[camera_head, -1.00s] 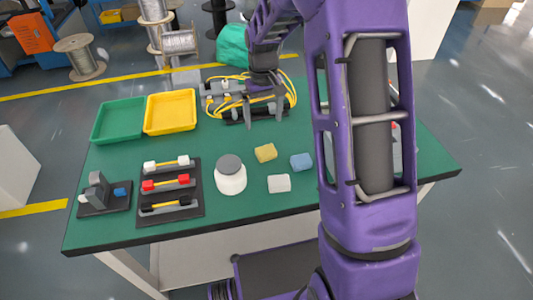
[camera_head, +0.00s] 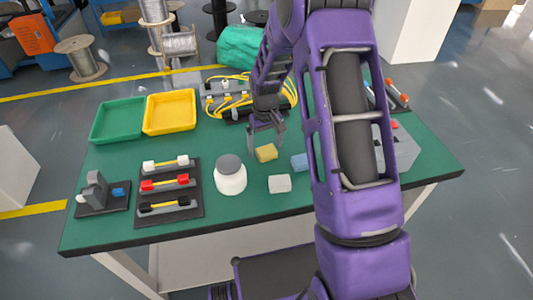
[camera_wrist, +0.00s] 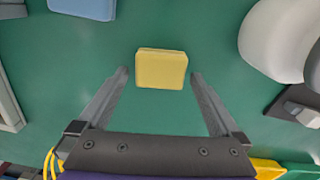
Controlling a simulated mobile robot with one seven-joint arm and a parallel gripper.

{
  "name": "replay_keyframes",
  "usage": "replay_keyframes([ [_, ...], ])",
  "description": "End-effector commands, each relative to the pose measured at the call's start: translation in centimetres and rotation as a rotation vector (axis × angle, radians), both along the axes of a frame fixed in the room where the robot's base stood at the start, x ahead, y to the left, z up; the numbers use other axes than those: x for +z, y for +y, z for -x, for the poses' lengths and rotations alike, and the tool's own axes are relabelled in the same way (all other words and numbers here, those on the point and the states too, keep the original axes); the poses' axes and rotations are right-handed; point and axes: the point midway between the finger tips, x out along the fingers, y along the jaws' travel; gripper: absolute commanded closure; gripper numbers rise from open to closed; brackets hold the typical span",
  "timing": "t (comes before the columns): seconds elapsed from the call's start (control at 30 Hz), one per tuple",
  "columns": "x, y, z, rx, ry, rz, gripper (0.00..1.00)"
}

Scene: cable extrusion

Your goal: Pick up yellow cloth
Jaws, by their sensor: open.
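The yellow cloth (camera_head: 266,152) is a small folded block lying on the green table, between the white jar and the blue cloth. My gripper (camera_head: 265,143) is open above it, pointing down. In the wrist view the yellow cloth (camera_wrist: 161,69) lies just ahead of the gap between the fingertips (camera_wrist: 160,74), with green table showing on both sides. The fingers do not appear to touch it.
A blue cloth (camera_head: 300,162) and a white cloth (camera_head: 279,183) lie close by. A white jar with a grey lid (camera_head: 231,178) stands to the left. Yellow cables (camera_head: 222,90) on a rack lie behind. Yellow (camera_head: 170,112) and green (camera_head: 118,121) trays sit at the back left.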

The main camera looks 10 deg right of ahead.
Motion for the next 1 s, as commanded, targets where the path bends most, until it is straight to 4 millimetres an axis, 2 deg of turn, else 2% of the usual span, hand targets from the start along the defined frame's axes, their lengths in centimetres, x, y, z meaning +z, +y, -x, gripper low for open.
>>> replay_keyframes([
  [0.1, 0.1, 0.0, 0.0, 0.0, -0.001, 0.0, 0.02],
  [0.53, 0.1, 0.0, 0.0, 0.0, 0.0, 0.0, 0.79],
  [0.8, 0.6, 0.0, -0.1, 0.0, -0.001, 0.001, 0.79],
  [0.87, 1.2, 0.0, -0.1, 0.0, -0.002, 0.001, 0.79],
  [1.0, 3.9, 0.0, -0.1, 0.0, -0.005, 0.001, 0.79],
])
